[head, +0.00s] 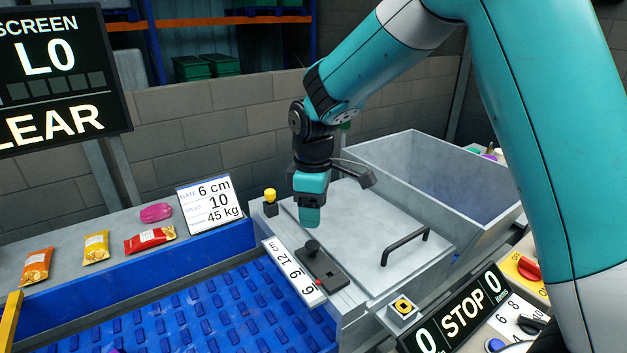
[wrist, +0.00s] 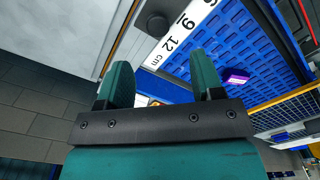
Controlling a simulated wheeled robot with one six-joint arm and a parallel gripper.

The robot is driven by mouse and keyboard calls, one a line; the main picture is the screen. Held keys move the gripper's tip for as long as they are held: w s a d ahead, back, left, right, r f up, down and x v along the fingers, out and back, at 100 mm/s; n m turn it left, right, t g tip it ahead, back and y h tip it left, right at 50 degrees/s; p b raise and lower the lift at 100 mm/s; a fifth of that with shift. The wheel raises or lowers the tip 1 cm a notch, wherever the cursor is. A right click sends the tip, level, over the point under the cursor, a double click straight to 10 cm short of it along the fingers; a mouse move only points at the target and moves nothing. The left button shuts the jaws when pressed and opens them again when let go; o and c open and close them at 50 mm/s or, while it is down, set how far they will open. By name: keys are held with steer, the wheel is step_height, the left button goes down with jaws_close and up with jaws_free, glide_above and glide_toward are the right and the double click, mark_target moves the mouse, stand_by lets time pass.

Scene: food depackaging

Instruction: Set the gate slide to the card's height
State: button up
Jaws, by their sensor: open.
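The gate slide's black knob (head: 312,246) stands at the far end of a dark slotted plate (head: 332,278) on the grey machine. A white scale (head: 290,268) marked 6, 9 and 12 cm runs beside it, with a small red mark near the 6 end. I cannot tell the exact reading. The card (head: 209,203) reads gate 6 cm, speed 10, 45 kg. My gripper (head: 309,215) is open and empty, pointing down above and behind the knob. In the wrist view, the open fingers (wrist: 161,80) show with the knob (wrist: 158,25) and scale (wrist: 185,28) beyond them.
A grey lid with a black handle (head: 404,246) lies right of the slide. A yellow-topped post (head: 270,195) stands close behind it. A blue belt (head: 220,310) runs in front. Food packets (head: 150,239) lie on the ledge. A stop panel (head: 462,315) stands front right.

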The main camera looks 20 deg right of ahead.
step_height(320, 180, up, 8)
steer(key=b, duration=0.1)
steer(key=shift+s+r, duration=0.1)
steer(key=shift+s, duration=0.05)
stand_by(0.4)
steer(key=s+a+m+y, duration=0.2)
steer(key=s+a, duration=0.1)
steer(key=s, duration=1)
steer(key=s+a+m+y, duration=0.2)
steer(key=s, duration=1)
steer(key=shift+s+a, duration=0.35)
steer(key=shift+a, duration=0.05)
